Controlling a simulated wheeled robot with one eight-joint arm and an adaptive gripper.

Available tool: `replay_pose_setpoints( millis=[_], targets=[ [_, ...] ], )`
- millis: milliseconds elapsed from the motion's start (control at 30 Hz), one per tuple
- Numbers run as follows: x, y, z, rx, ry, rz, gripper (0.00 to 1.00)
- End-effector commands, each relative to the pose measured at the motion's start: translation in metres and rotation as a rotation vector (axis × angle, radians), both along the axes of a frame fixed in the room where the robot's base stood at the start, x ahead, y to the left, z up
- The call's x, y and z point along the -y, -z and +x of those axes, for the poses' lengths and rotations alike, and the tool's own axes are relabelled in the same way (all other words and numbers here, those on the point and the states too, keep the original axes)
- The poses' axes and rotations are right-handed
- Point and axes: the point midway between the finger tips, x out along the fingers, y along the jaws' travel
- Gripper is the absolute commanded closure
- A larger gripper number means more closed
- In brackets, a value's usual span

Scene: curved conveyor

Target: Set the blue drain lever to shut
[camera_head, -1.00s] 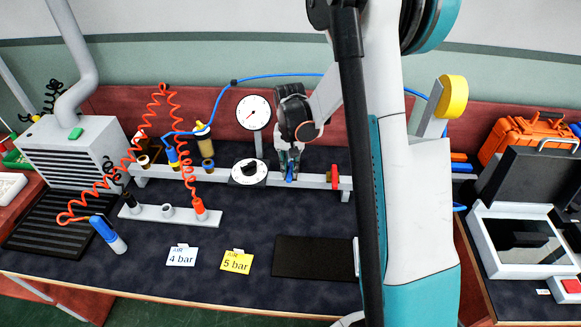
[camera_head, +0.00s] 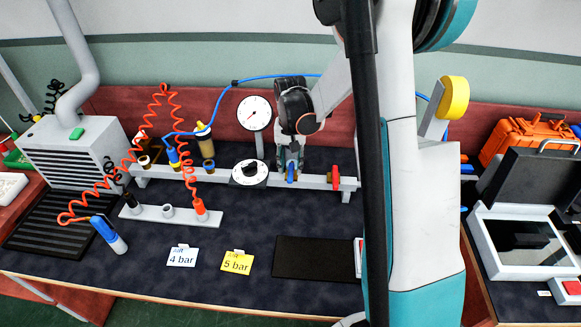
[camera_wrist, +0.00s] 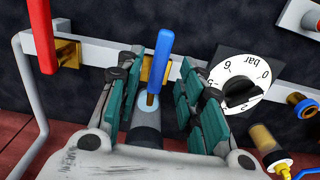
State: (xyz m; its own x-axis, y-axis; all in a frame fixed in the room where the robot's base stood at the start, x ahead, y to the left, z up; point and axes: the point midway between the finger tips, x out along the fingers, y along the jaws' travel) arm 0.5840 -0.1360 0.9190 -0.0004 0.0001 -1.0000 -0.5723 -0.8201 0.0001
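The blue drain lever (camera_head: 291,173) sits on the pale rail (camera_head: 313,181) at the back of the bench, right of the dial. In the wrist view the blue lever (camera_wrist: 160,58) lies across the rail, near a brass fitting. My gripper (camera_head: 290,160) is over the lever in the head view. In the wrist view my gripper (camera_wrist: 158,95) is open, with one teal-padded finger on each side of the lever and gaps between. In the head view my fingers partly cover the lever.
A red lever (camera_head: 335,177) is close on the right of the blue one. A black-knobbed dial (camera_head: 250,172) is close on the left, with a round gauge (camera_head: 254,113) behind. A coiled red hose (camera_head: 130,150) hangs farther left.

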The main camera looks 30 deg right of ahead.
Motion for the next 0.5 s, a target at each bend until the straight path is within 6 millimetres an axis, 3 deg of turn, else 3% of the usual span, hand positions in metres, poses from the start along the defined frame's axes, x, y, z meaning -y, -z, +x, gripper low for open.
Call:
replay_pose_setpoints(
  millis=[300,500],
  targets=[
    [0.000,-0.065,-0.001,0.000,0.000,0.000,0.65],
    [0.000,-0.091,0.000,0.000,0.000,0.000,0.65]
  ],
)
